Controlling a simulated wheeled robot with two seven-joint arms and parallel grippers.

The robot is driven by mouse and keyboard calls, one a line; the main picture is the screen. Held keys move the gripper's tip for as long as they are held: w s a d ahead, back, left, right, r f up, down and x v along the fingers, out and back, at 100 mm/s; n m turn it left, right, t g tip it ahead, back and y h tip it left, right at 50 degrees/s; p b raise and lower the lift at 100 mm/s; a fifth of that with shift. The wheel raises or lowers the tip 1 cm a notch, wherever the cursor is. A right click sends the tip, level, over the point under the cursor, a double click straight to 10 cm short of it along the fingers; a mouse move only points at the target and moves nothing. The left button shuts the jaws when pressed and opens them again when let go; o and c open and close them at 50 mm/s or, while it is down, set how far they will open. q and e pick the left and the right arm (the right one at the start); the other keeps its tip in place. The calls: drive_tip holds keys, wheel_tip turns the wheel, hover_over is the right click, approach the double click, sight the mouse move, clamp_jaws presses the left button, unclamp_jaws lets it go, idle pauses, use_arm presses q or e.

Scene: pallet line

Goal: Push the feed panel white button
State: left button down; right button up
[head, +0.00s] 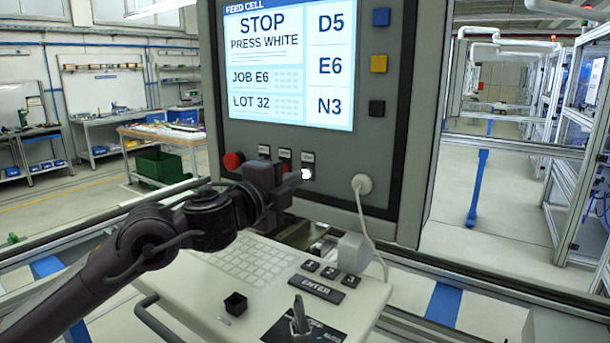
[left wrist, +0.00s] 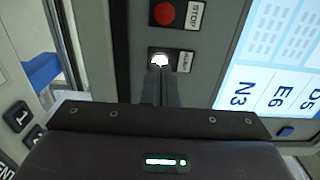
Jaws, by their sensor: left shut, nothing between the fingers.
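The feed panel (head: 400,140) is a grey upright box with a lit screen (head: 290,60) reading "STOP PRESS WHITE". The white button (head: 306,174) sits low on the panel, at the right end of a short row of labelled controls. In the left wrist view the white button (left wrist: 159,59) glows right at the tips of the fingers. My left gripper (head: 296,178) is shut and empty, its tips in front of the white button. I cannot tell whether the tips touch it. A red button (left wrist: 165,13) marked STOP is beside it. My right gripper is not in view.
A red knob (head: 232,161) is at the panel's lower left. Blue (head: 381,17), yellow (head: 378,63) and black (head: 377,108) squares run down its right side. A keyboard console (head: 225,290) juts out below. A white cable (head: 363,215) hangs from the panel.

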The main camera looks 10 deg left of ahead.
use_arm(q)
drive_tip(key=shift+x, duration=1.05)
idle(0.7)
drive_tip(key=shift+s+a, duration=0.1)
drive_tip(key=shift+s, duration=0.05)
drive_tip(key=v, duration=0.4)
drive_tip(key=shift+s, duration=0.3)
idle(0.3)
